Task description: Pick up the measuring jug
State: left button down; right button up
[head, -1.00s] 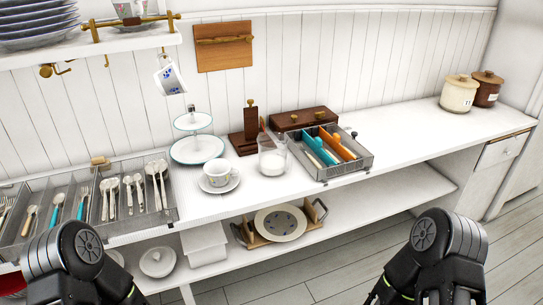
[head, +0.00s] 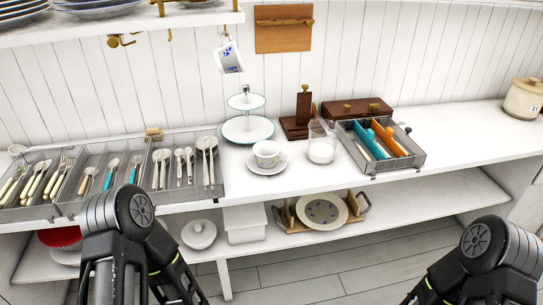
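The clear glass measuring jug (head: 321,146) stands upright on the white counter. It is right of a cup on a saucer and left of a grey wire tray. My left arm shows at the lower left and my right arm at the lower right. Both are below and apart from the jug. The fingertips of both grippers are out of the picture.
Near the jug are the cup (head: 267,150), a two-tier stand (head: 247,129), a dark wooden block (head: 304,110), a wooden box (head: 357,109) and the tray (head: 381,146) of utensils. Cutlery trays (head: 99,177) fill the left. A lower shelf (head: 420,193) runs below. The counter's right is mostly clear.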

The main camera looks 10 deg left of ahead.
aim_at(326, 145)
jog(key=i+l+u, duration=0.25)
jog(key=u, duration=0.2)
jog(key=i+l+u, duration=0.3)
jog(key=u, duration=0.15)
jog(key=i+l+u, duration=0.15)
jog(key=l+u, duration=0.35)
jog(key=j+z, duration=0.15)
